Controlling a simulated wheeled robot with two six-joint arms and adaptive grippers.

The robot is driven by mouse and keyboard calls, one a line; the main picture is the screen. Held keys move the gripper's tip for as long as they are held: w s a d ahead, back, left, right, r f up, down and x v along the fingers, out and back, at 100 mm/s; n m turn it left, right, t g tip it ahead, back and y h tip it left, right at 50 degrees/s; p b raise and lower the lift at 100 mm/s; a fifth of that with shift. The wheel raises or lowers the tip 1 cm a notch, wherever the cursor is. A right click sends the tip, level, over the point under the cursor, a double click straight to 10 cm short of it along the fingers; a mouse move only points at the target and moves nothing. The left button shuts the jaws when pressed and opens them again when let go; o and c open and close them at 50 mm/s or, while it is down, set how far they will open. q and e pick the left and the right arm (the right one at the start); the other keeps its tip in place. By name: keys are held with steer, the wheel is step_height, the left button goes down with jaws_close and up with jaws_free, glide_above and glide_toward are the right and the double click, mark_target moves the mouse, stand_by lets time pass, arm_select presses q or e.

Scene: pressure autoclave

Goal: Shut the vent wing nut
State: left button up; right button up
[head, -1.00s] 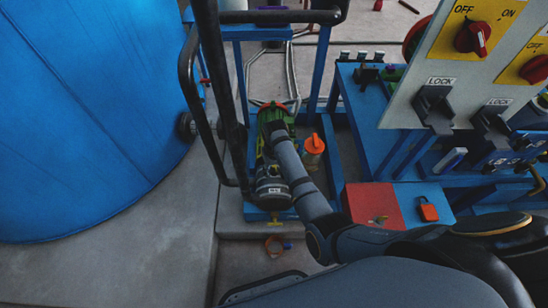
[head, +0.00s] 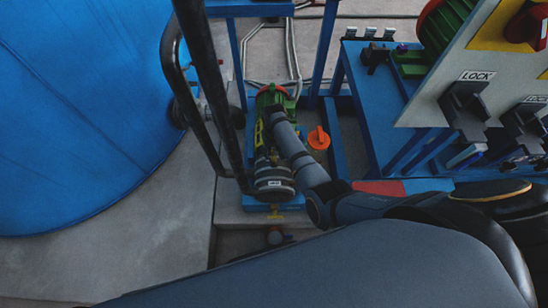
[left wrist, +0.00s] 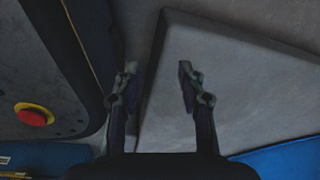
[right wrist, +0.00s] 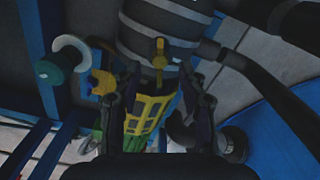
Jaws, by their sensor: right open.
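A small yellow winged piece (right wrist: 159,55), which looks like the vent wing nut, stands against a banded grey cylinder in the right wrist view. My right gripper (right wrist: 160,88) is open, with its fingers apart on either side of the line to this piece. No contact shows. In the head view, my right arm reaches over the green and grey pump unit (head: 274,183), and the fingertips are hard to make out. My left gripper (left wrist: 157,75) is open and empty above grey floor, away from the pump.
An orange-topped cup (head: 318,139) stands right of the pump. Black pipe rails (head: 213,90) and a large blue tank (head: 80,110) are to the left. A panel with LOCK levers (head: 465,100) is at right. Grey floor (head: 170,225) is clear at lower left.

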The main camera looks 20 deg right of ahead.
mark_target(274, 158)
step_height(274, 158, down, 4)
steer(key=shift+r+b, duration=0.25)
steer(key=shift+b, duration=0.2)
arm_select(q)
steer(key=w, duration=0.3)
steer(key=shift+w+f, duration=0.1)
steer(key=shift+w, duration=0.3)
steer(key=shift+d, duration=0.1)
arm_select(e)
jaws_close()
